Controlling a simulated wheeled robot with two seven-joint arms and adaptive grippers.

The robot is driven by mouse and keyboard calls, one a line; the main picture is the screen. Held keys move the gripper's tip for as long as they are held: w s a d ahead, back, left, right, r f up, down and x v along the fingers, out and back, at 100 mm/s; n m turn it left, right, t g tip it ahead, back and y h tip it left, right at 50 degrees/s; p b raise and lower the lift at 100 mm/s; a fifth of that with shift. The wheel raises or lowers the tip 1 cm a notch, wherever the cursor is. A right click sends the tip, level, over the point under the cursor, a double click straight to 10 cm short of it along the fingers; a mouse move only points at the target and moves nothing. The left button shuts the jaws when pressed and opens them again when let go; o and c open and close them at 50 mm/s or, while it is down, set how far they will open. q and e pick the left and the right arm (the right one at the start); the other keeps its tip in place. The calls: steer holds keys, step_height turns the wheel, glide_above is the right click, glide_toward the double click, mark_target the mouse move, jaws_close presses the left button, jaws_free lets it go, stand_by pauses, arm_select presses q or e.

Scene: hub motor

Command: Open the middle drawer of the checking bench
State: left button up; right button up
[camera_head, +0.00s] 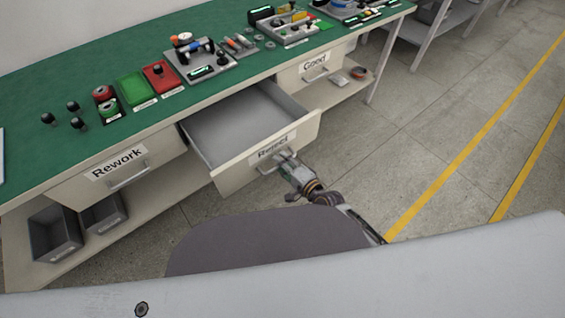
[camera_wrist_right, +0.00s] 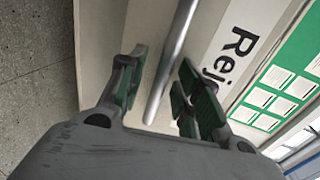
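The middle drawer (camera_head: 229,180), labelled "Reject", stands pulled well out of the checking bench (camera_head: 62,160), and its empty grey inside shows. My right gripper (camera_head: 283,158) is at the handle on the drawer's front. In the right wrist view, the grey bar handle (camera_wrist_right: 172,55) runs between the fingers of my right gripper (camera_wrist_right: 162,58). The fingers are apart, with gaps on both sides of the bar, and do not look closed on it. The "Reject" label (camera_wrist_right: 236,45) is partly hidden by a finger there. My left gripper is not in view.
The "Rework" drawer (camera_head: 125,180) at left and the "Good" drawer (camera_head: 316,66) at right are shut. Motor parts and trays (camera_head: 200,62) stand on the green top. Grey bins (camera_head: 55,232) sit on the lower shelf. The floor (camera_head: 430,110) at right is clear.

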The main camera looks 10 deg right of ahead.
steer(key=v, duration=1.1)
steer(key=shift+s+d, duration=0.2)
steer(key=shift+s, duration=0.15)
steer(key=shift+r, duration=0.1)
stand_by(0.6)
